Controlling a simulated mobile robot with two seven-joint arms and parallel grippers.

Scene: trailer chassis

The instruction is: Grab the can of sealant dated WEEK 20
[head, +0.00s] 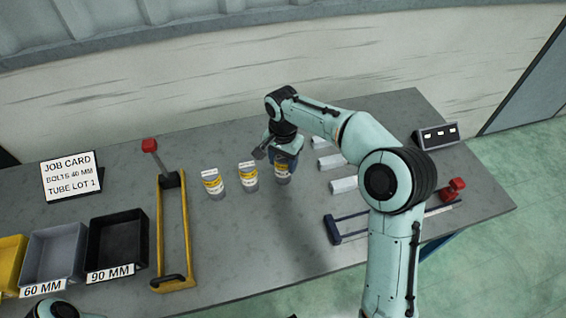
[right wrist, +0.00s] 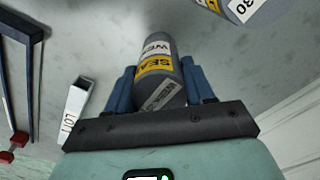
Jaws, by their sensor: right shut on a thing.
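Three grey sealant cans with white and yellow labels stand in a row on the bench: a left can (head: 213,184), a middle can (head: 248,177) and a right can (head: 283,174). My right gripper (head: 284,160) is shut on the right can from above. In the right wrist view that can (right wrist: 160,68) sits between the two blue fingers; its label reads "SEA" and the start of "WEEK", and its week number is hidden. A neighbouring can (right wrist: 238,8) at the top right edge shows "30". My left gripper is out of view.
Several pale tubes (head: 344,185) lie right of the cans, near a blue-framed tool (head: 345,228). A yellow frame with a red-topped lever (head: 158,230) stands left. A black bin (head: 117,238), grey bin (head: 55,255) and job card (head: 71,176) are farther left.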

